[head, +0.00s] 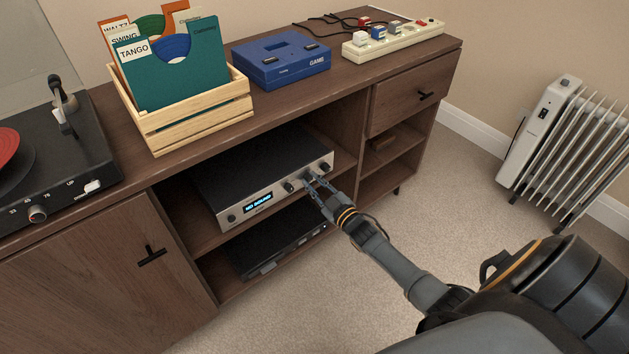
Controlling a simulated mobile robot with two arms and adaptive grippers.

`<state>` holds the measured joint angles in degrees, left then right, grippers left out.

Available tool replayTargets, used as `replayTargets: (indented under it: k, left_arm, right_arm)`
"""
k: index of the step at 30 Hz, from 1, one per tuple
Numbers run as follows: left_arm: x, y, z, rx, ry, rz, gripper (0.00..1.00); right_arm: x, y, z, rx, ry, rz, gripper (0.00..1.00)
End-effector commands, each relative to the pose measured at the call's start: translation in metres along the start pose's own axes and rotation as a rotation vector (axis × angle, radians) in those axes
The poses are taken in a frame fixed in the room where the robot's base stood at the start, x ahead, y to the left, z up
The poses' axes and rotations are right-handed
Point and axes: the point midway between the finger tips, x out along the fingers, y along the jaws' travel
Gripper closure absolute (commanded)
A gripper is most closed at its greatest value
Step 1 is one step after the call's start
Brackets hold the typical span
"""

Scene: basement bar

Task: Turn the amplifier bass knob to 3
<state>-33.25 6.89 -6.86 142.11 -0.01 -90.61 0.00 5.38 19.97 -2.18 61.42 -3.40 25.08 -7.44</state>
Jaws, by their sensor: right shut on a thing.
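The amplifier (244,202) is a silver-fronted unit with a dark top on the upper open shelf of the wooden cabinet. Its front has a lit blue display (258,202) with text too small to read surely. A row of dark knobs sits right of the display; one knob (290,187) shows left of my gripper and another (325,167) right of it. My right gripper (313,184) is at the front panel, its fingers closed on a knob between these two. The fingers mostly hide that knob, and its label and setting cannot be read. My left gripper is not in view.
A black flat device (275,250) lies on the shelf below. The cabinet top holds a turntable (60,150), a wooden record crate (190,125), a blue game console (281,62) and a power strip (395,40). A white radiator (570,140) stands at the right. Carpet is clear in front.

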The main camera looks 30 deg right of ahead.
Motion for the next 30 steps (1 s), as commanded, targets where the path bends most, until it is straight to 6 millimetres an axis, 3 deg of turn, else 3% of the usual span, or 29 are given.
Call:
replayTargets:
  k: [5, 15, 30]
  left_arm:
    - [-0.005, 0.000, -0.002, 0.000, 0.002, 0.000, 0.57]
    - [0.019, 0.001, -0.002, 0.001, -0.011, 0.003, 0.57]
    - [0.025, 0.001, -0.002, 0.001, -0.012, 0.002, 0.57]
  right_arm:
    - [-0.001, 0.000, 0.000, 0.138, -0.009, -0.002, 1.00]
    - [-0.001, -0.001, 0.001, 0.308, -0.016, -0.003, 1.00]
    - [-0.001, -0.001, 0.001, 0.354, -0.018, -0.003, 1.00]
